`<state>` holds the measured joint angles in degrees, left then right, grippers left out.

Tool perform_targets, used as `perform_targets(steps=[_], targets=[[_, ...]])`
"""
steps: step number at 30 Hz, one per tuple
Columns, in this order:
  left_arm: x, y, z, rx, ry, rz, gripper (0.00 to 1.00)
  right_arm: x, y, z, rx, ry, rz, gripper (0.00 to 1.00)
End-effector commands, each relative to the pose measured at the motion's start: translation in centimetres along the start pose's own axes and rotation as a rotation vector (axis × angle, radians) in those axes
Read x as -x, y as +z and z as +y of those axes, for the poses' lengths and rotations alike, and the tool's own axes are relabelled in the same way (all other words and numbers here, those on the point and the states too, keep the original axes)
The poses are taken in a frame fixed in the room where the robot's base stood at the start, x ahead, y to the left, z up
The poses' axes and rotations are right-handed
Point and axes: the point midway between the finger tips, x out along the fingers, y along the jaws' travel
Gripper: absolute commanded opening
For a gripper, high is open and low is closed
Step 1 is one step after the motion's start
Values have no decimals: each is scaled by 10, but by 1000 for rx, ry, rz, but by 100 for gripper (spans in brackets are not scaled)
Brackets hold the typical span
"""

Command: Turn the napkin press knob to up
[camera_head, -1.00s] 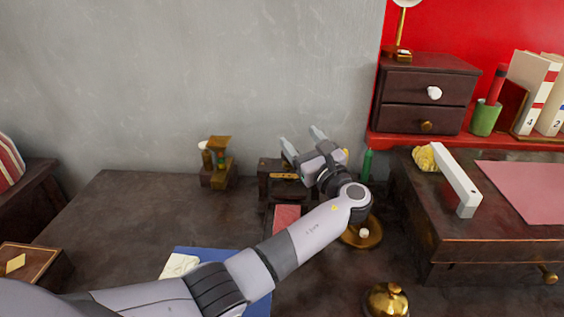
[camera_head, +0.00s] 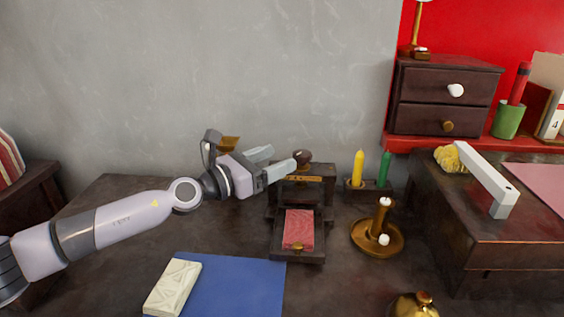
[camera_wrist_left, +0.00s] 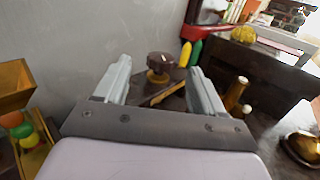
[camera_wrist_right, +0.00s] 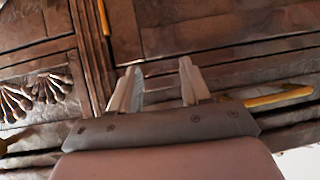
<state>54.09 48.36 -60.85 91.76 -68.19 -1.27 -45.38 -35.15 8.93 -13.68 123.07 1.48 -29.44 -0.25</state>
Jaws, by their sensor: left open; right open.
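The napkin press (camera_head: 297,256) is a dark wooden device at the back of the table, with a red napkin (camera_head: 299,229) on its lower tray. Its dark knob (camera_head: 302,157) sits on top, and a brass strip (camera_head: 303,179) runs below it. My left gripper (camera_head: 284,162) is open and points right, with its fingertips close to the knob. In the left wrist view the knob (camera_wrist_left: 161,64) shows ahead between the two open fingers (camera_wrist_left: 158,78); contact cannot be told. My right gripper (camera_wrist_right: 160,85) is open and empty, facing carved dark wood.
A yellow candle (camera_head: 358,168) and a green candle (camera_head: 384,169) stand right of the press. A brass candle holder (camera_head: 376,238) and bell (camera_head: 415,306) are nearer. A blue cloth (camera_head: 235,287) with a cream block (camera_head: 173,287) lies front left.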

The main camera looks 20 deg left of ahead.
Motion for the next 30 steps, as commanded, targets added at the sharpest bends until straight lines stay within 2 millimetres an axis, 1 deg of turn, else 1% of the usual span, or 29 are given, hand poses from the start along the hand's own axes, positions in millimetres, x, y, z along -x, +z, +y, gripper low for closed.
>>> perform_targets(steps=[2,5,8,15,21,25,30], targets=[[5,-6,-2,8,-21,29,69,0,-1,-1,1,-3,5,47],[3,-9,-5,14,-32,42,69,0,-3,-2,2,-3,11,47],[-7,-9,-5,14,-32,40,69,0,-3,-1,2,-3,13,47],[-41,-11,-6,12,-31,38,69,-4,0,-1,8,-4,16,47],[-60,-12,-6,12,-29,39,69,-5,-5,-4,15,-10,31,47],[-65,-12,-6,12,-29,39,69,-4,-11,-6,17,-13,43,47],[-65,-11,-6,12,-29,39,69,-5,-13,-6,18,-14,47,47]])
